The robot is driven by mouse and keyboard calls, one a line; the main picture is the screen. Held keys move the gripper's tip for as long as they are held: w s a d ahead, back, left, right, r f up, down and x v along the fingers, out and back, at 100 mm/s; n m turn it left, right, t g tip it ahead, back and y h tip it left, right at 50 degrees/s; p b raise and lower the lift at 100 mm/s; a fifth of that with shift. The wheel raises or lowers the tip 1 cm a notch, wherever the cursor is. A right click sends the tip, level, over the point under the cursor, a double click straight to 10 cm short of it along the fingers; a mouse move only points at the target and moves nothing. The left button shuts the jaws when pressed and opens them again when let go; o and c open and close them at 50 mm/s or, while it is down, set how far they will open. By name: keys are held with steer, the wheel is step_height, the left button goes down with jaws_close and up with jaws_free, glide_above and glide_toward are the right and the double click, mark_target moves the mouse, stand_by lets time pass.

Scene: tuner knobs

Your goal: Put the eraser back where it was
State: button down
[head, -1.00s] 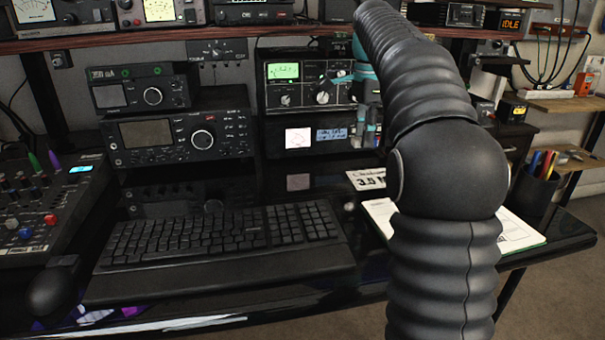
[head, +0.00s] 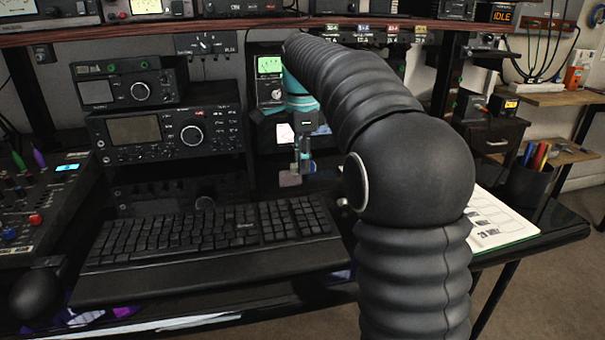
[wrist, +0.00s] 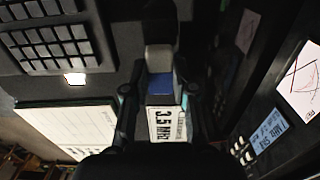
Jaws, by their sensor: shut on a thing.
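My gripper (head: 303,160) is small in the head view, beyond the keyboard and in front of the tuner unit. In the wrist view its two fingers (wrist: 159,92) are closed on a block with a blue band (wrist: 160,84) and a greyish end, which looks like the eraser. The eraser is hard to make out in the head view. In the wrist view a white card reading 3.5 MHz (wrist: 168,124) lies just below the held block in the picture. I cannot tell whether the block touches the desk.
The black keyboard (head: 215,235) lies left of my gripper. Radios (head: 165,135) stand behind it. My arm covers part of the glossy desk.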

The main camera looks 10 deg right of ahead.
steer(key=shift+f, duration=1.65)
steer(key=shift+f+b, duration=0.15)
steer(key=shift+b, duration=0.15)
steer(key=c, duration=0.9)
jaws_free()
steer(key=shift+c, duration=0.2)
step_height(320, 180, up, 12)
steer(key=shift+r+p, duration=0.15)
steer(key=shift+p, duration=0.7)
